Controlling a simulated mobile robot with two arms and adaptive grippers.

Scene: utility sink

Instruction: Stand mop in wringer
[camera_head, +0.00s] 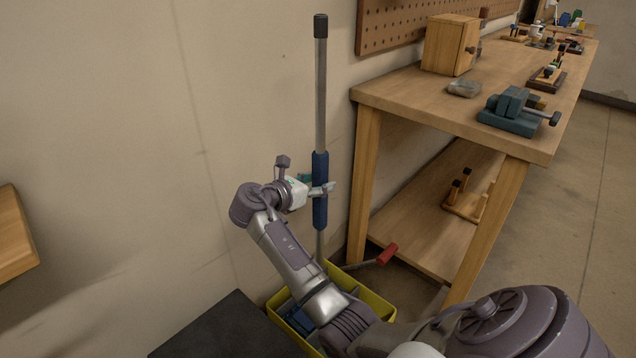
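A mop stands nearly upright, with a grey pole (320,95), a black cap on top and a blue grip sleeve (320,205). Its lower end goes down to a yellow bucket (372,302) on the floor. The wringer, with a red-ended lever (387,254), appears to be at the bucket. My arm hides much of the bucket and the mop's foot, so I cannot tell exactly how the mop sits. My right gripper (322,189) is at the blue sleeve, its fingers closed around it. My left gripper is out of view.
A wooden workbench (410,92) with a lower shelf stands right of the mop, close to the bucket. It carries a small wooden cabinet (450,44) and a teal vise (513,112). A plain wall is behind. A dark flat surface (230,330) lies at the lower left.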

